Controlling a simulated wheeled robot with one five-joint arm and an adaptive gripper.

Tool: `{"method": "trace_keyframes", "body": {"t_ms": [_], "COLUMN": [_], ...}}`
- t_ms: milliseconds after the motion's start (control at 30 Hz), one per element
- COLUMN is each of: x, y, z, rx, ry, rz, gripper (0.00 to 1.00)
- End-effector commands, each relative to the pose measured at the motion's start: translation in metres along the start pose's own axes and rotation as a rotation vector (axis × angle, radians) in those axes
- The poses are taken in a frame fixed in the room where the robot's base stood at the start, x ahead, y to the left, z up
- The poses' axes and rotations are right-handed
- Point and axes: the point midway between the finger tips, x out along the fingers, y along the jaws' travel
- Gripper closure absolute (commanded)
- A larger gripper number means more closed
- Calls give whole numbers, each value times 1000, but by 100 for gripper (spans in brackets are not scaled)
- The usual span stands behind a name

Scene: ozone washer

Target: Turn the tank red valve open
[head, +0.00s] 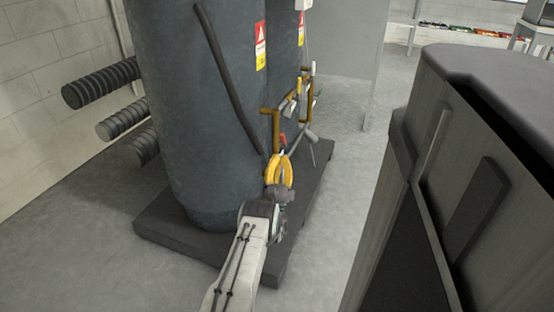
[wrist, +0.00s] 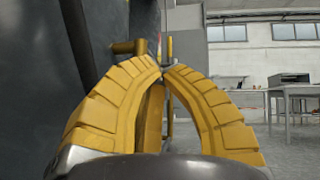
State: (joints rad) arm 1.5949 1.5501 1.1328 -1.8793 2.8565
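The small red valve handle (head: 283,139) shows in the head view on the pipework at the right side of the dark grey tank (head: 190,110). My gripper (head: 284,155) has yellow fingers that curve together into a closed loop. Its tips lie just below the red handle in the picture; whether they touch it I cannot tell. In the wrist view the fingertips of my gripper (wrist: 163,69) meet, with nothing visible held between them. The red handle does not show in the wrist view. Brass-coloured pipe (wrist: 130,47) shows just beyond the fingers.
The tank stands on a dark low plinth (head: 165,240). A black hose (head: 225,75) runs down its front. Ribbed pipes (head: 100,82) stick out at the left. A large dark cabinet (head: 470,170) stands close on the right, with open floor (head: 335,210) between.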

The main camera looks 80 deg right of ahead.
Motion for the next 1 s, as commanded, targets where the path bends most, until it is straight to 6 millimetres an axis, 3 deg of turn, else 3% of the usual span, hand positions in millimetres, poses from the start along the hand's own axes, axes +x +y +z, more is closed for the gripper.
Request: {"method": "trace_keyframes", "body": {"t_ms": [233,1000], "x": [-8,-18], "y": [-6,-8], "z": [26,38], "rx": [0,0], "ry": [3,0], "rz": [3,3], "gripper": [100,100]}}
